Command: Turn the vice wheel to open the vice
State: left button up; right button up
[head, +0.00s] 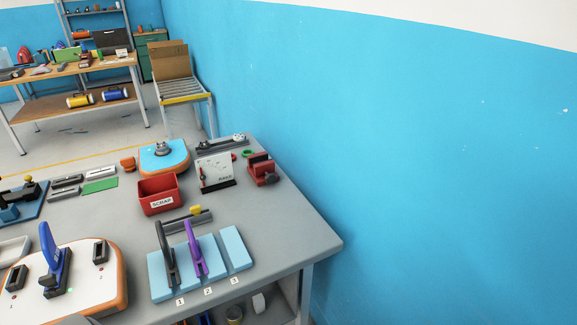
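A small red block-shaped device with a dark top (262,168), which looks like the vice, stands near the far right edge of the grey workbench (275,215). Its wheel and the gap between its jaws are too small to make out. At the left edge, a blue base plate (36,211) carries a dark fixture with a yellow part, cut off by the picture's edge. Neither of my grippers is in view.
A red scrap bin (158,196) and a white gauge panel (216,172) stand mid-bench. Light blue pads (237,249) with upright black and purple handles are in front. A white-and-orange board (88,290) lies front left. A blue wall (420,150) runs along the right.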

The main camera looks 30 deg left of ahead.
aim_at(270, 178)
jog(key=i, duration=0.5)
jog(key=u, duration=0.7)
